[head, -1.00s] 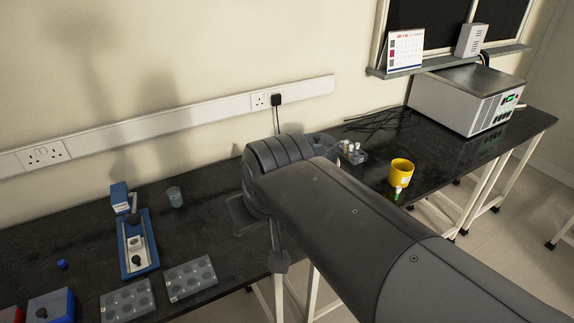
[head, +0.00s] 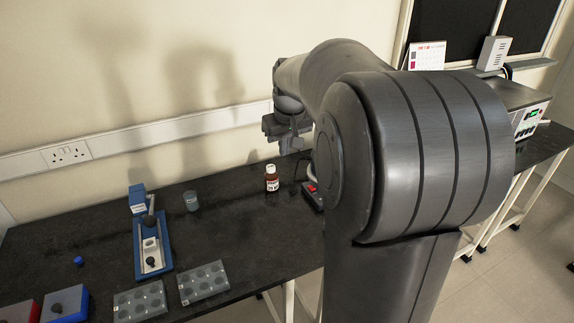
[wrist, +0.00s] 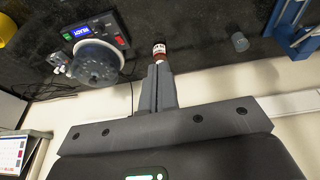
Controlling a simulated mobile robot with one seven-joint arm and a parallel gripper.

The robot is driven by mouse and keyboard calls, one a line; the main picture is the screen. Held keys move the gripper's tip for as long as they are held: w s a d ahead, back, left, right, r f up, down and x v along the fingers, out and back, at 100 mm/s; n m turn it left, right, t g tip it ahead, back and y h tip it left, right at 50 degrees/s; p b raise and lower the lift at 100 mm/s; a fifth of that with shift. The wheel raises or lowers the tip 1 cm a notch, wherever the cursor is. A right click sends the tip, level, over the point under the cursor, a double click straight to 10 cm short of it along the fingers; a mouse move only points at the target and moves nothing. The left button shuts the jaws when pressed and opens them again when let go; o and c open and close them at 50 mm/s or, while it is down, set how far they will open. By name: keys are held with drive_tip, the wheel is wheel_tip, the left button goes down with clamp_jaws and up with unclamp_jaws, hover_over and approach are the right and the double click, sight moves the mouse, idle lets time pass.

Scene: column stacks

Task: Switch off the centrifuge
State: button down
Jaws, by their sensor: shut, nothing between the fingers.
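The device that looks like the centrifuge (wrist: 95,62) is at the upper left of the wrist view. It has a grey domed top and a dark panel with a lit blue display, a green button and a red button. In the head view only a dark edge with a red part (head: 311,193) shows; my arm hides the rest. My gripper (wrist: 161,66) is shut and empty, its fingers to the right of the dome in the wrist view, apart from it. In the head view my gripper (head: 287,146) is above the back of the bench near the wall.
A beaker (head: 191,200), a blue-based instrument (head: 140,235) and well plates (head: 203,282) are to the left. A socket rail (head: 150,135) runs along the wall.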

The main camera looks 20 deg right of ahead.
drive_tip(key=w+d+f, duration=0.6)
drive_tip(key=d, duration=0.2)
drive_tip(key=w+d+f+g, duration=0.1)
drive_tip(key=w+d+f, duration=0.5)
drive_tip(key=d, duration=0.2)
drive_tip(key=shift+d+f+y, duration=0.3)
drive_tip(key=shift+d, duration=0.05)
hover_over(311, 187)
drive_tip(key=f, duration=1.2)
drive_tip(key=shift+s+f, duration=0.2)
drive_tip(key=shift+s, duration=0.15)
drive_tip(key=shift+s+f, duration=0.15)
drive_tip(key=shift+f, duration=0.5)
